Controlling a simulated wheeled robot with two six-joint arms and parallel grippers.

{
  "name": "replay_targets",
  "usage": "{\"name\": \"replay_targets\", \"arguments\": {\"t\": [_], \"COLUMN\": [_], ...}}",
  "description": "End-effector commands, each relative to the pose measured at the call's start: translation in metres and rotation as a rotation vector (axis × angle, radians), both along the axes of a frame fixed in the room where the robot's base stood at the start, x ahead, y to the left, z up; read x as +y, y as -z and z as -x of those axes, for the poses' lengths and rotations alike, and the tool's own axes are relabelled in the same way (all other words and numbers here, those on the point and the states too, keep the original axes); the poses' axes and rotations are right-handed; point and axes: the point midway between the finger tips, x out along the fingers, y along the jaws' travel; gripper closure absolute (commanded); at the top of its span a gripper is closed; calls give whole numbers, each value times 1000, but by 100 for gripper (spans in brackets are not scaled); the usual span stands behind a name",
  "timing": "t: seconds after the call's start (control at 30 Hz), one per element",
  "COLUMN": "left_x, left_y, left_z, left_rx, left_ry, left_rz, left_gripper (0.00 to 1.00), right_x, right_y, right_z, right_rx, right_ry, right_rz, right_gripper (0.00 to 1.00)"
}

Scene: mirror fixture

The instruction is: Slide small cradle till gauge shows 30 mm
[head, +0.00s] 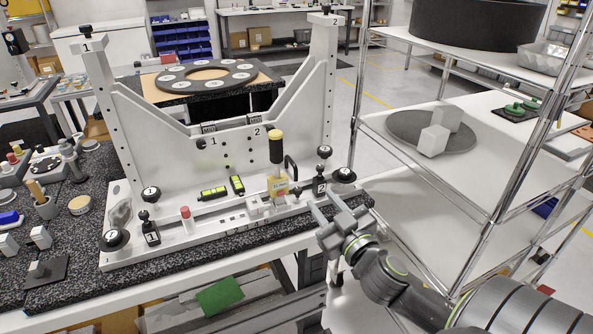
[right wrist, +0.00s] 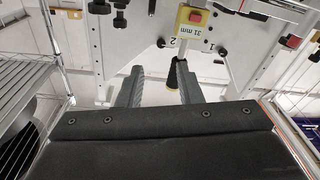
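The pale mirror fixture (head: 240,160) stands on the speckled bench, with a rail along its base. A yellow gauge (head: 278,187) with a red button sits on the rail's right half, below a black handle with a yellow end (head: 276,148). In the right wrist view the gauge (right wrist: 190,22) seems to read 31 mm. A small black block marked 2 (head: 319,187) with a knob stands right of the gauge; I cannot tell which part is the small cradle. My right gripper (head: 326,208) is open and empty just in front of that block; its fingers (right wrist: 160,92) are apart. My left gripper is out of view.
A block marked 1 (head: 149,232) and a red-topped pin (head: 187,219) are on the rail's left. Loose parts lie on the bench at left. A wire shelf rack (head: 490,205) stands close on the right, beside my arm.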

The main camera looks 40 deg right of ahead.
Motion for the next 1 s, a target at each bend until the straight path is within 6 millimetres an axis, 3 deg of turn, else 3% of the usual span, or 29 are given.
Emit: {"name": "replay_targets", "arguments": {"t": [0.1, 0.27, 1.0], "left_x": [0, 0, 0], "left_y": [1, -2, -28], "left_z": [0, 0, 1], "left_rx": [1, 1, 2], "left_ry": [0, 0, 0], "left_rz": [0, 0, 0], "left_gripper": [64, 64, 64], "right_x": [-7, -11, -41], "right_y": [16, 18, 16], "right_z": [10, 5, -127], "right_rx": [55, 68, 66], "right_ry": [51, 63, 63], "right_rz": [-60, -76, -70], "right_gripper": [68, 68, 68]}}
